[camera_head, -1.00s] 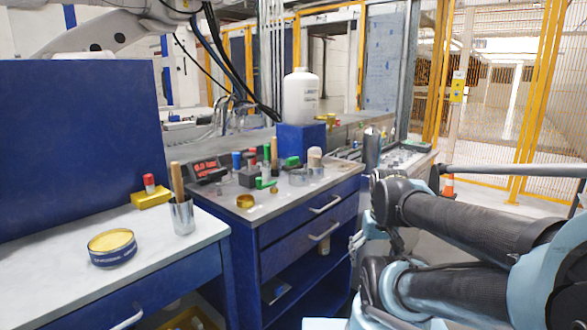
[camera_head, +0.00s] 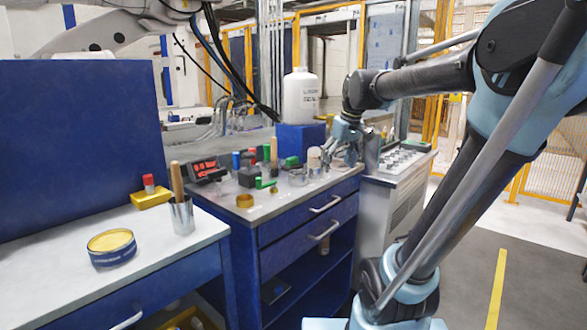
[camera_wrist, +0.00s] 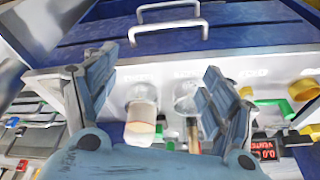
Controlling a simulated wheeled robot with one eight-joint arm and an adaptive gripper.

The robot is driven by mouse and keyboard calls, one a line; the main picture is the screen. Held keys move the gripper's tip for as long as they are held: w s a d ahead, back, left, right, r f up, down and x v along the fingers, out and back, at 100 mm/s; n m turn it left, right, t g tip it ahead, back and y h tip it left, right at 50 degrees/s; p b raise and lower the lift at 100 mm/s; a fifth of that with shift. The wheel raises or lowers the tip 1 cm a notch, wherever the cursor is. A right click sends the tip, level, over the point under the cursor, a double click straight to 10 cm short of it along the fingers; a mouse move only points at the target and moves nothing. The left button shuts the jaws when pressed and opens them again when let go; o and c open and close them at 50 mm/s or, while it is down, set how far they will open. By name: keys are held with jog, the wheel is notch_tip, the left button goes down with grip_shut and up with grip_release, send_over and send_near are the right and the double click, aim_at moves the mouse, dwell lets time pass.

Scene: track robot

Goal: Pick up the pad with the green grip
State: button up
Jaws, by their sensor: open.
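My gripper (camera_head: 336,156) is open and empty at the right end of the bench top, beside a pale-topped cylinder (camera_head: 313,160). In the wrist view my gripper (camera_wrist: 160,62) has its fingers spread, with the cylinder (camera_wrist: 140,118) showing between them. A small flat green piece (camera_head: 265,184) lies at the front middle of the bench; it also shows at the right of the wrist view (camera_wrist: 272,106). A green block (camera_head: 291,161) stands behind the cylinder, mostly hidden in the wrist view (camera_wrist: 160,130). I cannot tell which green item is the pad's grip.
A brass ring (camera_head: 244,201), a dark block (camera_head: 249,178) and a red-lit display (camera_head: 205,170) stand at the left of the bench. A blue box (camera_head: 300,138) carries a white bottle (camera_head: 300,95) behind. Drawer handles (camera_head: 325,203) stick out in front.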

jog(key=w+a+r+n+y, duration=0.1)
jog(key=w+a+r+n, duration=0.1)
jog(key=w+a+r, duration=0.45)
jog(key=w+a+r+n, duration=0.2)
jog(key=w+a+r, duration=0.2)
jog(key=w, duration=0.5)
send_near(292, 158)
jog(key=x, duration=0.5)
jog(key=shift+w+f, duration=0.1)
jog(key=shift+f, duration=0.3)
jog(key=shift+w+x, duration=0.2)
jog(key=shift+x, duration=2.45)
jog(key=shift+r, duration=0.1)
jog(key=c, duration=0.9)
